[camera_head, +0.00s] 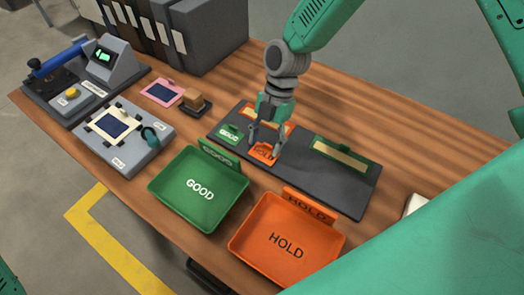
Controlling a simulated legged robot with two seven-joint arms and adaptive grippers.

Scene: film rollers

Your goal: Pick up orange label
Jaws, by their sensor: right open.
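The orange label (262,153) lies on the dark grey tray (297,172) in the middle of the table. It carries dark print that I cannot read fully. My right gripper (266,147) points down over it, its two fingers apart on either side of the label. The fingers hide part of the label, and I cannot tell whether they touch it. My left gripper is not in view.
A green label (229,134) lies left of the orange one. A green GOOD bin (199,205) and an orange HOLD bin (285,250) stand in front. A green-edged slot (342,154) is right of the gripper. Grey devices stand left, dark binders (165,32) at the back.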

